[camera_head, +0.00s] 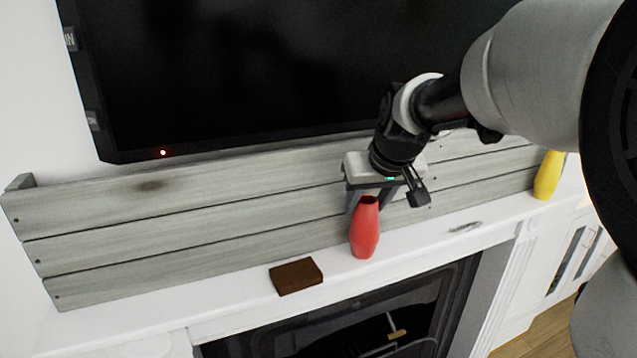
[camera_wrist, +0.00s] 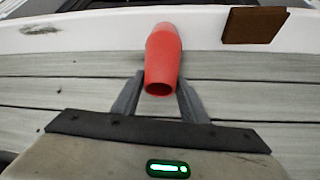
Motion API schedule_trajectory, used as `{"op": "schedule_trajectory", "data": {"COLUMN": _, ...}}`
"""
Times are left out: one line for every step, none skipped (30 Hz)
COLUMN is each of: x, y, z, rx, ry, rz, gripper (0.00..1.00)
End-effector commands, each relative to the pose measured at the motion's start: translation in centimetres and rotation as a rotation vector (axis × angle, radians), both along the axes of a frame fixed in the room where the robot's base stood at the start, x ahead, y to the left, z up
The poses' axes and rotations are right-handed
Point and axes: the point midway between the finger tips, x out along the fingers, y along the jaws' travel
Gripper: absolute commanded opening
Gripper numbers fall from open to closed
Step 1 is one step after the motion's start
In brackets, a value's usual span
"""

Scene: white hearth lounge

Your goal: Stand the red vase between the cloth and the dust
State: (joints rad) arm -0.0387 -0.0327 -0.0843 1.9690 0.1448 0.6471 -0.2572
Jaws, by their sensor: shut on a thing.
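The red vase (camera_head: 364,232) is upright at the mantel, between a brown folded cloth (camera_head: 296,276) on its left and a grey dust smudge (camera_head: 465,227) on its right. My gripper (camera_head: 362,205) reaches it from above and behind, with its fingers on either side of the vase. In the wrist view the vase (camera_wrist: 162,62) sits between the two fingers (camera_wrist: 158,98), its dark mouth facing the camera. The cloth (camera_wrist: 254,25) and the dust (camera_wrist: 40,30) show on opposite sides there. I cannot tell whether the vase's base touches the mantel.
The white mantel shelf (camera_head: 225,309) is narrow, with its front edge above the dark fireplace (camera_head: 340,318). Grey planks (camera_head: 180,222) and a black television (camera_head: 250,75) stand behind. A yellow vase (camera_head: 548,175) is at the far right. The shelf is bare around the red vase.

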Motion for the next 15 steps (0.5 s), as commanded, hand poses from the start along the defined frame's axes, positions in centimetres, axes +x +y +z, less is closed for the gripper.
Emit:
{"op": "schedule_trajectory", "data": {"x": 0.25, "y": 0.09, "z": -0.07, "rx": 0.000, "ry": -0.002, "rz": 0.001, "gripper": 0.00}}
{"op": "schedule_trajectory", "data": {"x": 0.30, "y": 0.11, "z": -0.15, "rx": 0.000, "ry": -0.003, "rz": 0.001, "gripper": 0.00}}
{"op": "schedule_trajectory", "data": {"x": 0.34, "y": 0.10, "z": -0.18, "rx": 0.000, "ry": -0.004, "rz": 0.001, "gripper": 0.00}}
{"op": "schedule_trajectory", "data": {"x": 0.34, "y": 0.10, "z": -0.18, "rx": 0.000, "ry": -0.005, "rz": 0.001, "gripper": 0.00}}
{"op": "schedule_trajectory", "data": {"x": 0.35, "y": 0.09, "z": -0.16, "rx": 0.000, "ry": -0.005, "rz": 0.001, "gripper": 0.00}}
{"op": "schedule_trajectory", "data": {"x": 0.34, "y": 0.10, "z": -0.16, "rx": 0.000, "ry": -0.005, "rz": 0.001, "gripper": 0.00}}
{"op": "schedule_trajectory", "data": {"x": 0.34, "y": 0.09, "z": -0.16, "rx": 0.000, "ry": -0.005, "rz": 0.001, "gripper": 0.00}}
{"op": "schedule_trajectory", "data": {"x": 0.34, "y": 0.09, "z": -0.16, "rx": 0.000, "ry": -0.005, "rz": 0.001, "gripper": 0.00}}
{"op": "schedule_trajectory", "data": {"x": 0.33, "y": 0.09, "z": -0.20, "rx": 0.000, "ry": -0.005, "rz": 0.001, "gripper": 0.00}}
{"op": "schedule_trajectory", "data": {"x": 0.33, "y": 0.09, "z": -0.28, "rx": 0.000, "ry": -0.005, "rz": 0.001, "gripper": 0.00}}
{"op": "schedule_trajectory", "data": {"x": 0.33, "y": 0.09, "z": -0.40, "rx": 0.000, "ry": -0.004, "rz": 0.001, "gripper": 0.00}}
{"op": "schedule_trajectory", "data": {"x": 0.34, "y": 0.08, "z": -0.57, "rx": -0.001, "ry": -0.004, "rz": 0.000, "gripper": 0.00}}
{"op": "schedule_trajectory", "data": {"x": 0.34, "y": 0.08, "z": -0.67, "rx": -0.001, "ry": -0.004, "rz": 0.000, "gripper": 0.00}}
{"op": "schedule_trajectory", "data": {"x": 0.28, "y": 0.08, "z": -0.60, "rx": 0.000, "ry": -0.002, "rz": 0.001, "gripper": 0.45}}
{"op": "schedule_trajectory", "data": {"x": 0.28, "y": 0.08, "z": -0.58, "rx": 0.000, "ry": -0.001, "rz": 0.001, "gripper": 0.51}}
